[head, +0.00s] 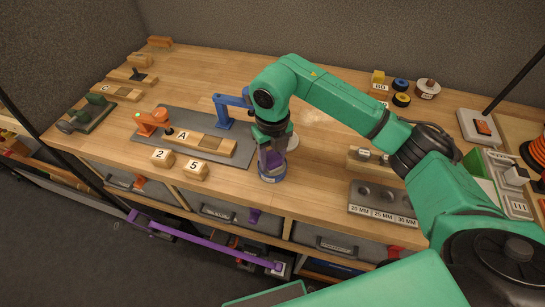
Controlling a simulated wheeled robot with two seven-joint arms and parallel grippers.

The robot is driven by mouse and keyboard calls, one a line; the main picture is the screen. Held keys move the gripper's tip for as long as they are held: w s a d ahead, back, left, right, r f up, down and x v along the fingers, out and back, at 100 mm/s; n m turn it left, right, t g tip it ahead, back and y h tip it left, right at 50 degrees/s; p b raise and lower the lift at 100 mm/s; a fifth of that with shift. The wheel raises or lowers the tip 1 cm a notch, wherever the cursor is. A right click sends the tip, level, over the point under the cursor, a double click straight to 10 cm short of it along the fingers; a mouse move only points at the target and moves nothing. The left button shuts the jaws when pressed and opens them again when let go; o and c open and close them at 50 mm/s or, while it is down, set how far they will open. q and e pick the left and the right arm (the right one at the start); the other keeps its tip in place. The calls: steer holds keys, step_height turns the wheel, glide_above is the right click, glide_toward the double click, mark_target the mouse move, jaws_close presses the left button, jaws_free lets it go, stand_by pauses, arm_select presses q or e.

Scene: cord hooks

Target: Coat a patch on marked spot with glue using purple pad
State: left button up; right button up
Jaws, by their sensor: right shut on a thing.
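My right gripper (271,146) points down at the middle of the table, near the front edge, and is shut on a purple piece (272,160), apparently the purple pad. Just below is a small round container (270,177) with a purple-blue band; I cannot tell whether the pad is inside it or in front of it. Left of it, a wooden board (226,147) labelled A lies on a dark grey mat (180,118). A darker rectangular patch (210,142) on the board looks like the marked spot. My left gripper is not in view.
An orange clamp (151,121) and a blue bracket (226,108) stand on the mat. Wooden blocks 2 (162,157) and 5 (194,169) sit along its front. A grey size plate (382,203) lies right. The table between container and plate is clear.

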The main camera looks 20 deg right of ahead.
mark_target(273, 155)
steer(key=shift+s, duration=0.1)
stand_by(0.3)
steer(key=shift+r+p, duration=2.2)
steer(key=shift+r, duration=1.3)
steer(key=shift+f, duration=0.1)
